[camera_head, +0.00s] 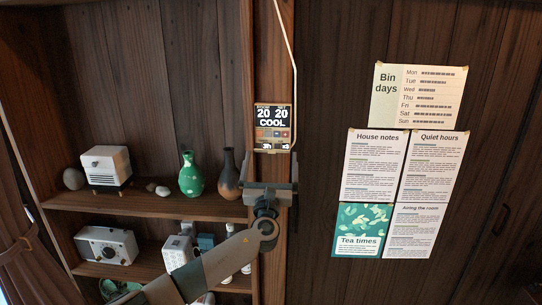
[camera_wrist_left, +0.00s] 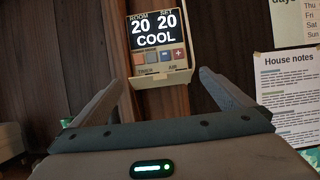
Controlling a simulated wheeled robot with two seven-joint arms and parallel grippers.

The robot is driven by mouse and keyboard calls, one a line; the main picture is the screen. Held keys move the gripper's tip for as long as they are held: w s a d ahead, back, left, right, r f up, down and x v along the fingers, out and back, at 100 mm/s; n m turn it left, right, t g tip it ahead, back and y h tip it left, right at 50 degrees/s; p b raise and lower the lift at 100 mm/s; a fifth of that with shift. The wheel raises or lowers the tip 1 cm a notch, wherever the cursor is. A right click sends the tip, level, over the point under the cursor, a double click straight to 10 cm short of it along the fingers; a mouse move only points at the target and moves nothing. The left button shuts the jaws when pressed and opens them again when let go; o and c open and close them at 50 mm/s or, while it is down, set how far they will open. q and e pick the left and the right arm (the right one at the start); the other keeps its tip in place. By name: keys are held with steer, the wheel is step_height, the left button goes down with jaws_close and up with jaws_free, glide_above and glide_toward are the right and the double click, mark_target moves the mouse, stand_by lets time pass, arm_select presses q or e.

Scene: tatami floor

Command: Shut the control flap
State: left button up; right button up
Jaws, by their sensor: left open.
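The control unit (camera_head: 273,117) is a small panel on the wooden post, with a dark display reading 20, 20 and COOL. In the left wrist view the display (camera_wrist_left: 157,33) has a row of coloured buttons under it. A pale lipped strip (camera_wrist_left: 160,82) juts out below the buttons; it looks like the flap hanging open, with the buttons uncovered. My left gripper (camera_head: 269,185) is open and empty, just below the unit in the head view. Its two fingers stand either side of the unit's lower edge in the wrist view, with no contact visible. My right gripper is out of view.
Shelves at left hold a green vase (camera_head: 191,174), a dark vase (camera_head: 228,173), a white box-shaped device (camera_head: 106,166) and other items. A pale cable (camera_head: 290,50) runs down beside the unit. Paper notices (camera_head: 374,165) hang on the wall to the right.

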arm_select(q)
steer(key=shift+w+r, duration=0.2)
steer(key=shift+w, duration=0.3)
steer(key=c, duration=0.9)
